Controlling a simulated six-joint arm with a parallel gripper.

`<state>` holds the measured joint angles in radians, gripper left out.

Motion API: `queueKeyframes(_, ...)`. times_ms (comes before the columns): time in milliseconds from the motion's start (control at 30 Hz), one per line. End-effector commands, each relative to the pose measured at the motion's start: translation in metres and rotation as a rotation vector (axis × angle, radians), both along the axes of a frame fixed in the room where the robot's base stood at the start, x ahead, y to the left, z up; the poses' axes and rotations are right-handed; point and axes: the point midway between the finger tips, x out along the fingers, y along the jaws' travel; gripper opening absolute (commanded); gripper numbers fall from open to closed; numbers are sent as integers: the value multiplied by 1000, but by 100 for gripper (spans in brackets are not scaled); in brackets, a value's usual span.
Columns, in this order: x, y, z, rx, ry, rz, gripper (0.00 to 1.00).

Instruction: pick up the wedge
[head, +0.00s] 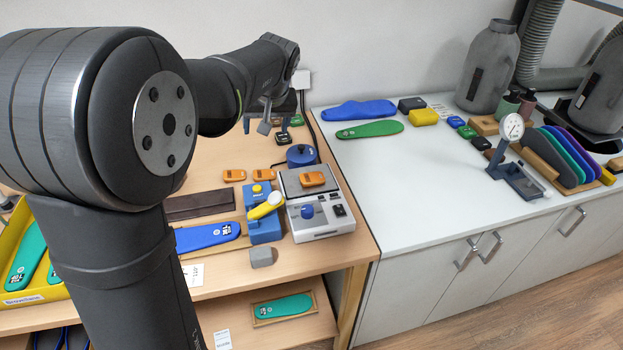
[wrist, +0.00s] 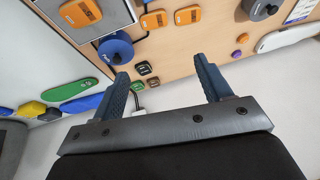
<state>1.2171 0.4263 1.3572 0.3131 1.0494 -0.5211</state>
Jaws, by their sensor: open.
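I cannot tell for certain which piece is the wedge. Small labelled orange pieces are candidates: one (head: 234,175) and another (head: 263,174) lie side by side on the wooden bench, and a third (head: 312,179) rests on the scale. In the wrist view they show at the top (wrist: 153,20), (wrist: 188,15), (wrist: 80,12). Small dark and green blocks (wrist: 144,68) lie farther back on the bench, showing between my fingers in the picture. My gripper (wrist: 164,86) is open and empty, above the back of the bench. In the head view, my arm hides part of the bench.
A scale (head: 320,222) stands at the bench's right edge, with a blue round device (head: 301,155) behind it. A blue-and-yellow device (head: 264,218), a grey block (head: 262,257) and a blue insole (head: 207,236) are nearby. The white counter (head: 400,190) has free room at its front left.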

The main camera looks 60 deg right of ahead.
Motion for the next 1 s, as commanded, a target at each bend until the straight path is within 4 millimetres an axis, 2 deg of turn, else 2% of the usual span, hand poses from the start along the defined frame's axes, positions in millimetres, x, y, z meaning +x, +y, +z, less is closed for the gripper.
queueKeyframes(167,1,3,-5,20,19,-35,71)
queueKeyframes(267,3,7,-14,58,59,-114,71)
queueKeyframes(433,3,17,-33,115,166,-337,71)
queueKeyframes(633,2,25,-49,106,276,-630,71)
queueKeyframes(1000,6,29,-57,-117,329,-1173,71)
